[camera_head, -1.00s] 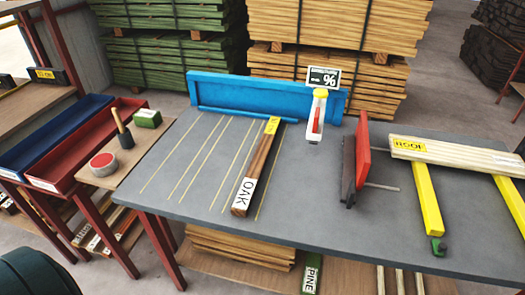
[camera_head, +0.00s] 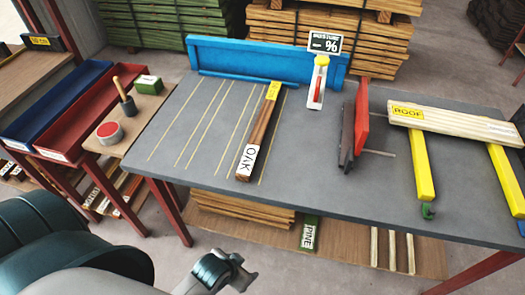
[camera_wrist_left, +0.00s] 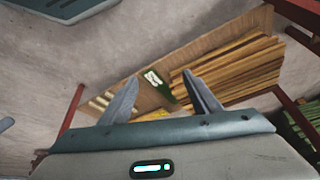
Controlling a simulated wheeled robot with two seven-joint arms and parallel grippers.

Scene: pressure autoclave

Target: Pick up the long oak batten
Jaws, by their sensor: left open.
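The long oak batten (camera_head: 262,132) lies on the grey table between painted yellow lines. It is brown, with a white OAK label at its near end and a yellow label at its far end. My left gripper (camera_head: 246,275) is low in front of the table's near edge, apart from the batten. In the left wrist view its two fingers (camera_wrist_left: 160,98) are spread with nothing between them. That view looks toward the floor and the lower shelf, and the oak batten is not seen there. My right gripper is not in view.
A blue fence (camera_head: 265,62) runs along the table's back. A moisture meter (camera_head: 317,85) and a red-and-dark clamp-like stop (camera_head: 360,120) stand right of the batten. A pale board (camera_head: 455,123) rests on yellow bars. Red and blue trays (camera_head: 90,115) are at left. Timber lies on the lower shelf (camera_head: 340,240).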

